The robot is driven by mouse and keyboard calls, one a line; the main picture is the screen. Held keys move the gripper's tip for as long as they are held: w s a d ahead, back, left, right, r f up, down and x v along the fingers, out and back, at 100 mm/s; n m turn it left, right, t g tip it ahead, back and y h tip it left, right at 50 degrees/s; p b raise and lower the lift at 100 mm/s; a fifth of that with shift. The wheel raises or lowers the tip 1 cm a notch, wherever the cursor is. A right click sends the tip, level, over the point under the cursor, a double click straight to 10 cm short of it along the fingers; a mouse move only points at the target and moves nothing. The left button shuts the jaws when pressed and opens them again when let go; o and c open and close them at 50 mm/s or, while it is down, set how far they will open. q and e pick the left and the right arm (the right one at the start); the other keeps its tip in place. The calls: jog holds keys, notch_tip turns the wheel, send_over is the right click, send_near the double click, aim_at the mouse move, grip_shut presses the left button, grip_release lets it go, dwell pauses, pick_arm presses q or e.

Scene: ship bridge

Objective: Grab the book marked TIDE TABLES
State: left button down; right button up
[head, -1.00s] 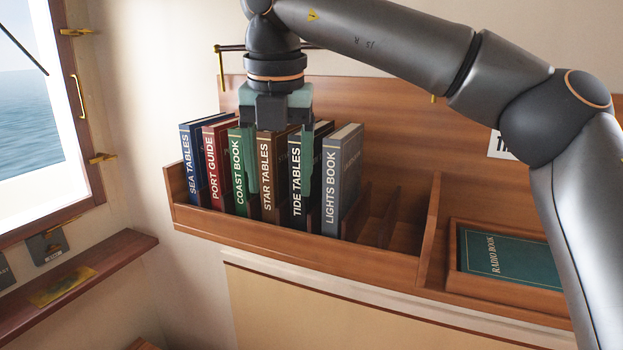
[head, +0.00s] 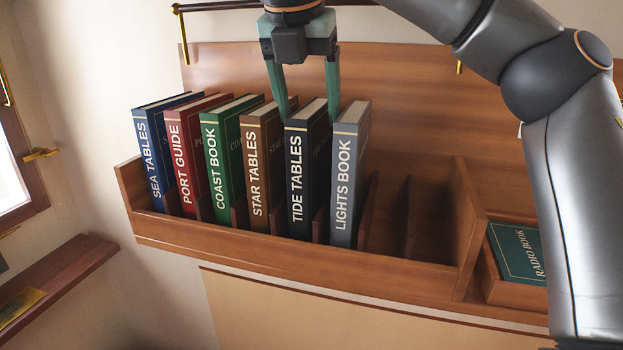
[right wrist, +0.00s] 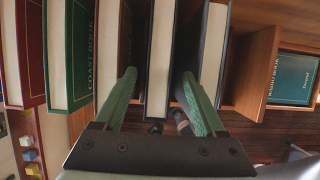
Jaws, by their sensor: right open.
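The black TIDE TABLES book (head: 307,170) stands upright in the wooden rack, between the brown STAR TABLES book (head: 262,170) and the grey LIGHTS BOOK (head: 349,175). My right gripper (head: 309,112) is open and points down over the top of the TIDE TABLES book, one finger toward each side of it. In the right wrist view the pale page edge of that book (right wrist: 160,55) lies between the fingers (right wrist: 159,75); nothing is gripped. Whether the fingers touch any book is unclear. My left gripper is not in view.
The blue SEA TABLES (head: 156,150), red PORT GUIDE (head: 190,150) and green COAST BOOK (head: 222,160) stand at the left. Empty slots (head: 405,225) lie to the right. A RADIO BOOK (head: 517,252) lies flat in a side tray. A rail (head: 215,6) runs above.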

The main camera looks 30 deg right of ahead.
aim_at(313, 175)
jog(key=b+x, duration=0.1)
jog(key=x, duration=0.5)
jog(key=shift+w+f, duration=0.15)
jog(key=shift+f, duration=0.2)
jog(key=shift+f, duration=0.2)
jog(key=shift+c, duration=0.2)
grip_shut()
dwell(0.4)
dwell(0.9)
